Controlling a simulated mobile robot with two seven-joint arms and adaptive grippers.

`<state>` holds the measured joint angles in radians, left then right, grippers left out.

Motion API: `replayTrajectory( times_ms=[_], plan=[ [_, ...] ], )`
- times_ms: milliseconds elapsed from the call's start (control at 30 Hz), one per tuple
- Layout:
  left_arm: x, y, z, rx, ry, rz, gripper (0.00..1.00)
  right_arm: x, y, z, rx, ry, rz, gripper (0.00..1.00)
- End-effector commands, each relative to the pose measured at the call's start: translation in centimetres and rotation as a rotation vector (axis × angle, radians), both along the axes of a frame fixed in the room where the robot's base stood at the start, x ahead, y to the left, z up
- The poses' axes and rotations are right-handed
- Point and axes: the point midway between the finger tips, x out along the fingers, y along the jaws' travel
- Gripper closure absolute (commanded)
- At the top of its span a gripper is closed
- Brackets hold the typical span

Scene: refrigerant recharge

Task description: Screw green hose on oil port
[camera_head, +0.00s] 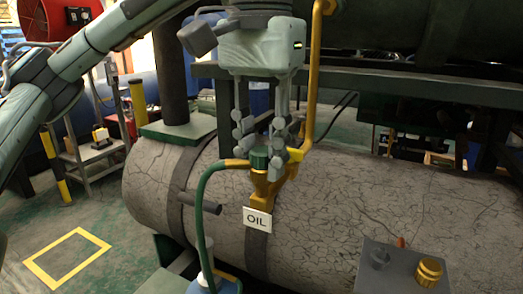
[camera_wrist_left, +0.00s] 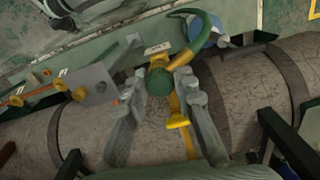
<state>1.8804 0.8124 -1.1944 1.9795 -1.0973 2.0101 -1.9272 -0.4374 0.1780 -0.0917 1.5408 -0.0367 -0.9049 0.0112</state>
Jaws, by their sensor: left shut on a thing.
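The green hose (camera_head: 203,215) rises from a blue container at the bottom and ends in a ribbed green coupling (camera_head: 259,158). The coupling sits at the top of the brass oil port (camera_head: 266,186), above the white OIL sign (camera_head: 257,219). I cannot tell how far it is threaded. My left gripper (camera_head: 267,146) points down from above, its fingers shut on the coupling from both sides. In the left wrist view the coupling (camera_wrist_left: 158,82) lies between the fingers, and the hose (camera_wrist_left: 196,48) curves away to the right. My right gripper is not in view.
The port stands on a large cracked grey tank (camera_head: 370,200). A yellow pipe (camera_head: 314,75) runs close beside the gripper on the right. A grey box with a brass cap (camera_head: 429,270) is at the lower right. The blue container (camera_head: 222,284) stands in front. Open floor lies at the left.

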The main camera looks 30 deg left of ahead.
Motion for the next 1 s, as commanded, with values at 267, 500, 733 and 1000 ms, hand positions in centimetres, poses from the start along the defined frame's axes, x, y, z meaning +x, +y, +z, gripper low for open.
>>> replayTrajectory(
  times_ms=[267, 500, 733, 1000],
  plan=[
    [-0.01, 0.01, -0.13, 0.001, 0.002, -0.149, 1.00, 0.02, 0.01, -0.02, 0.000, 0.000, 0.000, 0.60],
    [-0.03, 0.01, -0.17, 0.002, 0.003, -0.218, 1.00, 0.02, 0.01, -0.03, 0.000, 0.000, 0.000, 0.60],
    [-0.03, 0.01, -0.22, 0.001, 0.003, -0.402, 0.66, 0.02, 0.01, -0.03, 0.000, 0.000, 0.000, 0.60],
    [-0.01, 0.02, -0.14, 0.001, 0.002, -0.398, 0.50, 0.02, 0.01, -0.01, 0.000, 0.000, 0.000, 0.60]
  ],
)
